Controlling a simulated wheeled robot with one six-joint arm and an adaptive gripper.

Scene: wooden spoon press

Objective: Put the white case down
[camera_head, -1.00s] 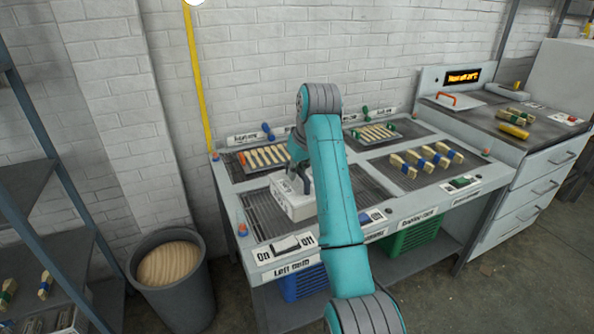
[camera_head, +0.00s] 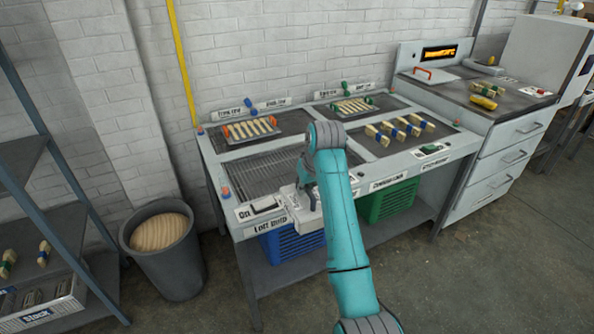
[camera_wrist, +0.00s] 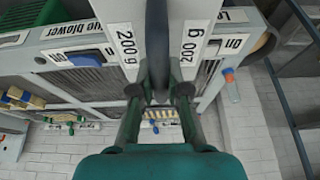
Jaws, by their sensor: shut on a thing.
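The white case (camera_head: 297,207) is in my gripper (camera_head: 310,190) at the front edge of the bench. In the wrist view the white case (camera_wrist: 193,50) fills the upper middle, with "200 g" labels on both sides of a dark middle part. My gripper's fingers (camera_wrist: 158,92) are closed at that dark part. My arm hides part of the case in the head view, and I cannot tell whether its underside touches the bench.
The front left grate (camera_head: 262,175) of the bench is bare. Trays of wooden pieces (camera_head: 250,130) and loose banded bundles (camera_head: 400,126) occupy other sections. A blue crate (camera_head: 290,243) and a green crate (camera_head: 388,201) sit below. A bin (camera_head: 165,255) stands left.

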